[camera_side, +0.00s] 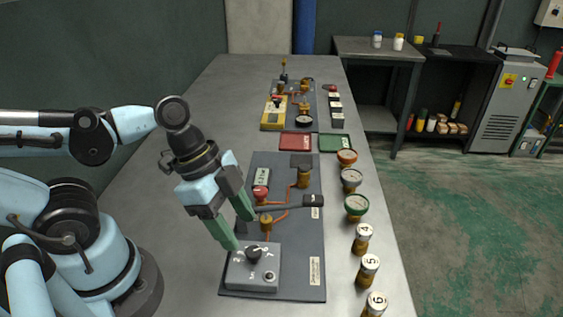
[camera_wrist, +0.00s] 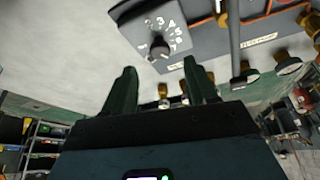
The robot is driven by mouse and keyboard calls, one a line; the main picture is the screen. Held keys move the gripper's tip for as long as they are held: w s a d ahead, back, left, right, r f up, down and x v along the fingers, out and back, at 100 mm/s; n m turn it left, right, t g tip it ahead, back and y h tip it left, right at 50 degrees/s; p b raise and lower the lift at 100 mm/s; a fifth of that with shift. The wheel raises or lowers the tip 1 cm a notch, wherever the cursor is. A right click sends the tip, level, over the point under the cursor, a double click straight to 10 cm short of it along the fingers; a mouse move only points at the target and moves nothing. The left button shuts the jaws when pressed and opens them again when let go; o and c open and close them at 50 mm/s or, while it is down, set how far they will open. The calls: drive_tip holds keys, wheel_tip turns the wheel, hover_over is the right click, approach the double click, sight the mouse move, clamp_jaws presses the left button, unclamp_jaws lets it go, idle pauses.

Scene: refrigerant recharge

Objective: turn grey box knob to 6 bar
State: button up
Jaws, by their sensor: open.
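The grey box (camera_side: 240,277) sits at the near end of a dark panel and has a black knob (camera_side: 254,254) ringed by white numbers. In the wrist view the box (camera_wrist: 183,38) shows its dial numbers, and the knob (camera_wrist: 159,48) is beyond the fingertips. The knob's pointer is too small to read. My gripper (camera_side: 238,229) is open, with green fingers angled down just above and behind the box. In the wrist view nothing is between the fingers (camera_wrist: 160,68), and they look apart from the knob.
The dark panel (camera_side: 290,275) also carries a black-handled lever (camera_side: 312,200), a red knob (camera_side: 260,192), brass fittings and orange pipes. Gauges (camera_side: 356,207) and numbered brass cylinders (camera_side: 368,268) line the table's right edge. A yellow device (camera_side: 275,112) stands farther back. The table's left side is clear.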

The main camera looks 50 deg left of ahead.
sight(253, 251)
drive_tip(key=shift+x, duration=2.65)
drive_tip(key=shift+s, duration=0.1)
drive_tip(key=c, duration=1.1)
drive_tip(key=shift+o, duration=0.2)
drive_tip(key=shift+n, duration=0.4)
drive_tip(key=shift+s+d+n+t+y, duration=0.1)
drive_tip(key=shift+n+t+y, duration=0.3)
drive_tip(key=shift+n, duration=0.8)
drive_tip(key=shift+d+n+t+y, duration=0.1)
drive_tip(key=shift+n+t+y, duration=0.3)
drive_tip(key=shift+n, duration=0.8)
